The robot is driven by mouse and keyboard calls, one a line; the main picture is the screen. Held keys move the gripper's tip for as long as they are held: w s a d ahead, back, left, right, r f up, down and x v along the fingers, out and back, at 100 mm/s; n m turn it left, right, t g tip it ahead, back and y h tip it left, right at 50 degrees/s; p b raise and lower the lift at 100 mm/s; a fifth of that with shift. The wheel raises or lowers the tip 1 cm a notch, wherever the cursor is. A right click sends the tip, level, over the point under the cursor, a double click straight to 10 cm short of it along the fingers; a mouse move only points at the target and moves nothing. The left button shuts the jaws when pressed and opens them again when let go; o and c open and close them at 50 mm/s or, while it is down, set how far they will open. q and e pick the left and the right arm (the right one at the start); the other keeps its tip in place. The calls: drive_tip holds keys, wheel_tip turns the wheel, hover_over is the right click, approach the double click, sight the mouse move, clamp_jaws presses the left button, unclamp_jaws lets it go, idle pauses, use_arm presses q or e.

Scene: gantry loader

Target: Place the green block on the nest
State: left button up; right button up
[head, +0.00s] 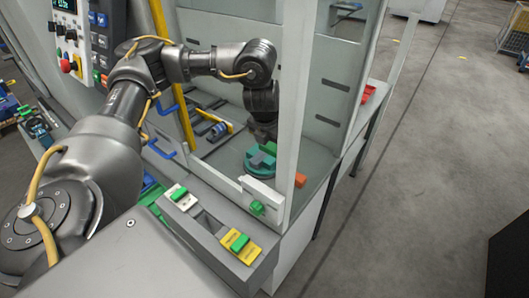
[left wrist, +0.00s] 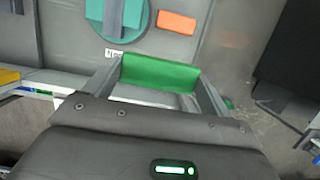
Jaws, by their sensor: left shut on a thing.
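My left gripper (head: 264,138) is inside the machine enclosure, reaching down from above. It is shut on a green block (left wrist: 160,73), held crosswise between the two fingers. In the head view the held green block (head: 270,148) shows just under the gripper. A round teal base with a grey-blue bar across it, possibly the nest (left wrist: 133,32), lies beyond the held block in the wrist view. The teal base (head: 252,172) is below the gripper in the head view. I cannot tell whether the block touches it. A small label, partly hidden, is beside the base. My right gripper is not in view.
An orange block (left wrist: 177,22) lies beside the teal base. A pale enclosure post (head: 291,100) stands close to the arm's right. A yellow pole (head: 176,80) stands to its left. A grey ledge (head: 208,225) with green-topped switches runs in front.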

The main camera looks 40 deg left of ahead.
use_arm(q)
drive_tip(key=shift+w+a+f, duration=0.4)
drive_tip(key=shift+a, duration=0.2)
drive_tip(key=shift+w+a+f, duration=0.35)
drive_tip(key=shift+w+a, duration=0.05)
drive_tip(key=shift+a, duration=0.2)
drive_tip(key=w+a+f, duration=0.2)
drive_tip(key=w+a+f+b, duration=0.1)
drive_tip(key=w+a+f, duration=0.1)
drive_tip(key=a+f, duration=0.1)
drive_tip(key=w+a+f+b, duration=0.1)
drive_tip(key=a+f, duration=0.1)
drive_tip(key=shift+w+a+f, duration=0.2)
drive_tip(key=shift+w+a, duration=0.1)
drive_tip(key=shift+w, duration=0.1)
drive_tip(key=shift+w+a+f, duration=0.15)
drive_tip(key=shift+w+a, duration=0.05)
drive_tip(key=shift+a+f, duration=0.15)
drive_tip(key=shift+f, duration=1.35)
drive_tip(key=shift+w+a+f, duration=0.1)
drive_tip(key=shift+w+f, duration=0.05)
drive_tip(key=shift+f, duration=0.25)
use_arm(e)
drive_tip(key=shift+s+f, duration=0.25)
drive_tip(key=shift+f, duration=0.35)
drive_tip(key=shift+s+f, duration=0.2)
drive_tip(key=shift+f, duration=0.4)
use_arm(q)
drive_tip(key=shift+b, duration=0.3)
